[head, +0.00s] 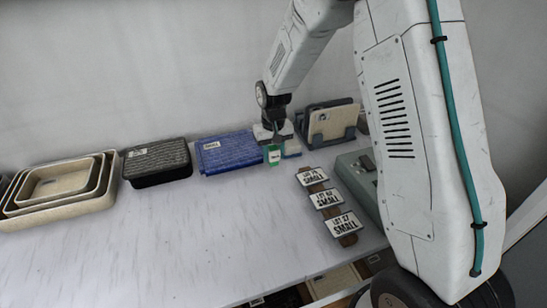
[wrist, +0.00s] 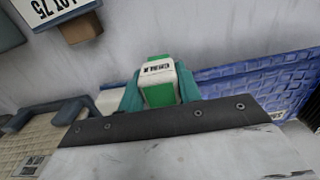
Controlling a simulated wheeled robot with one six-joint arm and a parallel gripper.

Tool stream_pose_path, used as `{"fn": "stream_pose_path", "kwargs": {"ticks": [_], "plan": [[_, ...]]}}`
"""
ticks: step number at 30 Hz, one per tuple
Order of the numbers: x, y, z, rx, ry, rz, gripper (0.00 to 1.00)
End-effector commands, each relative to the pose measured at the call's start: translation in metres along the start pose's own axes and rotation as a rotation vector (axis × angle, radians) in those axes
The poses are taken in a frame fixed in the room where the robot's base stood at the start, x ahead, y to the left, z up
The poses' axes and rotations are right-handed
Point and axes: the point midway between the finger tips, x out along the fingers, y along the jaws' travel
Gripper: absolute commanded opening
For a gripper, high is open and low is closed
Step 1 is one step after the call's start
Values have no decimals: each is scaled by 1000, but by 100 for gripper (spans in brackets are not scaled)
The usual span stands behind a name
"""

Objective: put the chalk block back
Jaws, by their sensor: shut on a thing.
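My gripper (head: 272,140) is shut on a green and white block (head: 273,156) with a small dark-lettered label.
A blue lidded tray (head: 228,152), a black tray (head: 157,163) and nested cream trays (head: 62,185) line the wall to the left. A grey rack with panels (head: 331,123) stands behind right. A wooden strip of "SMALL" signs (head: 327,199) lies at front right. The front left table is clear.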

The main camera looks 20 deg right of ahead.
Motion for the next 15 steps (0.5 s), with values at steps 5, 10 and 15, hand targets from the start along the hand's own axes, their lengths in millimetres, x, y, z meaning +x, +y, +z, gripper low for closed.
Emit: {"fn": "stream_pose_path", "kwargs": {"ticks": [5, 10, 15], "plan": [[20, 0, 0, 1, -1, 0, 11], [19, 0, 0, 1, 0, 0, 11], [22, 0, 0, 1, -1, 0, 40]]}}
